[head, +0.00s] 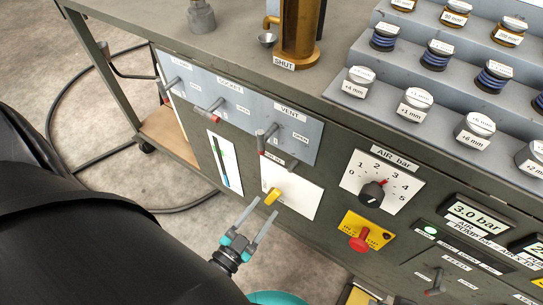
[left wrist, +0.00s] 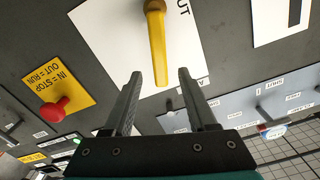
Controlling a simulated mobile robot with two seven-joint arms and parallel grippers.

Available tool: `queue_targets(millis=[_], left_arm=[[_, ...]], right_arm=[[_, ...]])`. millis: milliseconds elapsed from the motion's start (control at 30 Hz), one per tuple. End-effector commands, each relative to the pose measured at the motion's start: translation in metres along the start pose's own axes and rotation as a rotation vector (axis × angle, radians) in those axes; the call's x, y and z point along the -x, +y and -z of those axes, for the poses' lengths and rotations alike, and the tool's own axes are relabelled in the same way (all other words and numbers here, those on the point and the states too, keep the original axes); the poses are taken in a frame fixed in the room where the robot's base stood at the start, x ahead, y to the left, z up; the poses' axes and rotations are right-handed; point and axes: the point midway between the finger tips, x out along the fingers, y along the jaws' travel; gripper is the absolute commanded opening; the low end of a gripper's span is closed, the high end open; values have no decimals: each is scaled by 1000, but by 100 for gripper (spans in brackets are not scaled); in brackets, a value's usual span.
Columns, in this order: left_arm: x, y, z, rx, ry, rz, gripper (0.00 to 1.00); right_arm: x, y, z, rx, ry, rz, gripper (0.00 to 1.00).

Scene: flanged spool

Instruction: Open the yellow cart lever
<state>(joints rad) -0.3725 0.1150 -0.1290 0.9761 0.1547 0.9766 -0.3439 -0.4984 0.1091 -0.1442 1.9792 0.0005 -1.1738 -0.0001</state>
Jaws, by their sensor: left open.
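The yellow cart lever (head: 272,196) sticks out from a white plate (head: 300,200) on the front of the dark cart. In the left wrist view the yellow lever (left wrist: 157,45) hangs from a round pivot at the top, its free end toward my fingers. My left gripper (head: 262,210) is open, its two grey fingers pointing at the lever. In the left wrist view the gripper (left wrist: 160,88) has the lever's tip between or just beyond its fingertips; I cannot tell the depth. Nothing is held. My right gripper is not in view.
To the right are a black pressure knob (head: 372,194) and a red stop button (head: 359,242) on yellow. A hose lies on the floor.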

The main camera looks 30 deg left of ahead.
Motion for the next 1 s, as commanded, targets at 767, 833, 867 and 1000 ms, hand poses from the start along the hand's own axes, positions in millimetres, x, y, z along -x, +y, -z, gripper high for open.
queue_targets(millis=[767,833,867,1000], left_arm=[[92,0,0,0,1,1,57],[92,0,0,0,1,1,57],[92,0,0,0,1,1,57],[92,0,0,0,1,1,57]], right_arm=[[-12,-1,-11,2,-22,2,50],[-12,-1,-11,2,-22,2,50],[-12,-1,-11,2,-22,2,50],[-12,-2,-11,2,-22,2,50]])
